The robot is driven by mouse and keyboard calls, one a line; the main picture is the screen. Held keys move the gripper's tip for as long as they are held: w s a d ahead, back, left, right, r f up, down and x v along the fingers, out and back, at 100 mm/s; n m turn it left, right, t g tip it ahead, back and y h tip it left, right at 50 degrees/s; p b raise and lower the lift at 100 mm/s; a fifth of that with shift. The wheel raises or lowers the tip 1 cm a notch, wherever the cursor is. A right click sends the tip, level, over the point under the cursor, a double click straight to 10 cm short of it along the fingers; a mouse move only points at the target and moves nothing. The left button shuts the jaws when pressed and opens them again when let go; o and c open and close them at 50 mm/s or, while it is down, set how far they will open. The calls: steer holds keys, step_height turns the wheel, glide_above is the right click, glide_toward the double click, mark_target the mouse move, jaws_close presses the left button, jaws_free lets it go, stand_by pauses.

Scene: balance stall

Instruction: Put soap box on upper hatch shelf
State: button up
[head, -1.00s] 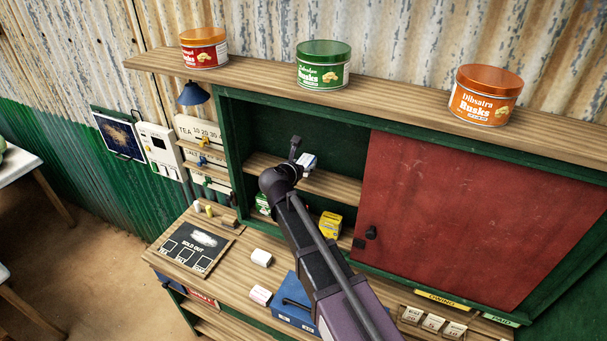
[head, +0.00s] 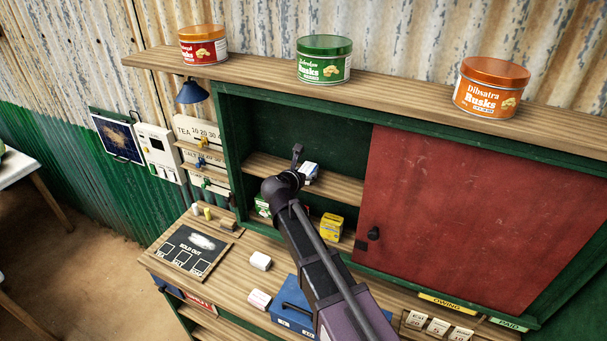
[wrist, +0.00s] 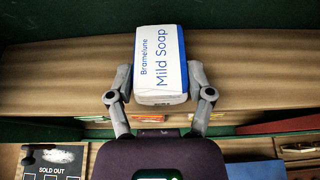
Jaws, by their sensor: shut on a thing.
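The soap box (wrist: 160,65) is white and blue and reads "Bramelune Mild Soap" in the wrist view. My gripper (wrist: 160,90) is shut on it, with one finger on each side. In the head view the soap box (head: 309,171) shows just past my gripper (head: 297,165), partly hidden by the arm. The upper hatch shelf (head: 338,187) is a wooden board inside the green hatch, left of the red sliding door. The box is at this shelf, over or on its board; I cannot tell whether its underside touches.
The red door (head: 440,220) covers the hatch's right side. A yellow box (head: 331,226) and a green box (head: 262,205) stand below the shelf. Two white boxes and a blue cash box (head: 290,308) are on the counter. Rusk tins stand on the top ledge.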

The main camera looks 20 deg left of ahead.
steer(key=o, duration=1.1)
steer(key=shift+f, duration=0.1)
steer(key=shift+o, duration=0.2)
steer(key=shift+s+r+p, duration=0.15)
steer(key=shift+r+p, duration=0.1)
steer(key=shift+p, duration=0.05)
steer(key=p+v, duration=0.4)
steer(key=v, duration=0.7)
steer(key=shift+s+r, duration=0.15)
steer(key=shift+s, duration=0.15)
steer(key=shift+a, duration=0.1)
